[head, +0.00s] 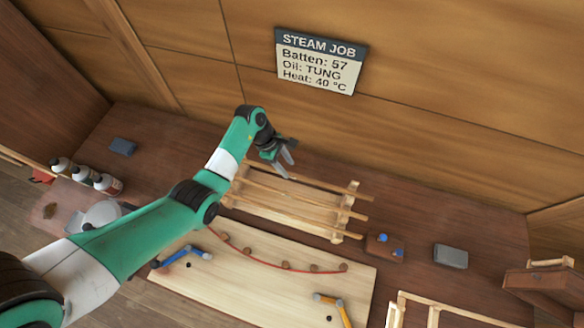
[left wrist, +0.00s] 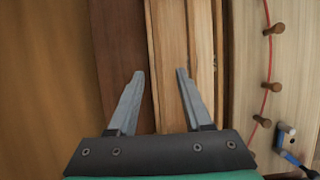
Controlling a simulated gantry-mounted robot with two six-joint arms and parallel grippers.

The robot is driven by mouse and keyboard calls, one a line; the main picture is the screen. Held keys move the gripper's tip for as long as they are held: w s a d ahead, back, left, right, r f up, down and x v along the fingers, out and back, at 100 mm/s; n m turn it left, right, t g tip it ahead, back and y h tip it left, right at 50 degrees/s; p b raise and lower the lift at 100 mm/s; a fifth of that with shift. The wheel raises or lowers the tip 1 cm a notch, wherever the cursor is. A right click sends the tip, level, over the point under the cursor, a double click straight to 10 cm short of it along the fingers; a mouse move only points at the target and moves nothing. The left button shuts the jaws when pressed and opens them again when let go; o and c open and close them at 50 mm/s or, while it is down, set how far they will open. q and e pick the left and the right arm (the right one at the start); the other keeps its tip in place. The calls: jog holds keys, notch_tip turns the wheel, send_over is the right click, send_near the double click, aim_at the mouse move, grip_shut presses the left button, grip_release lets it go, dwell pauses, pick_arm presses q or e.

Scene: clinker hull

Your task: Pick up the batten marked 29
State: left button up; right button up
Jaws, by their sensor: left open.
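Several long pale battens (head: 317,189) lie side by side on a wooden rack (head: 346,208) at the back of the bench. No number can be read on any of them, so I cannot tell which is marked 29. My left gripper (head: 288,160) is open and empty above the rack's back side. In the left wrist view my left gripper (left wrist: 160,76) has its fingers apart, with wooden battens (left wrist: 172,40) showing below, around and beyond the right finger. My right gripper is not in view.
In front of the rack lies a pale board (head: 250,285) with pegs, a red line and blue and orange clamps. Bottles (head: 88,175) stand left; a grey box (head: 451,256) sits right.

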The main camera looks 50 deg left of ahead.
aim_at(294, 175)
pick_arm(q)
jog(key=b+x, duration=0.1)
jog(key=x, duration=0.4)
jog(key=shift+w, duration=0.2)
grip_shut()
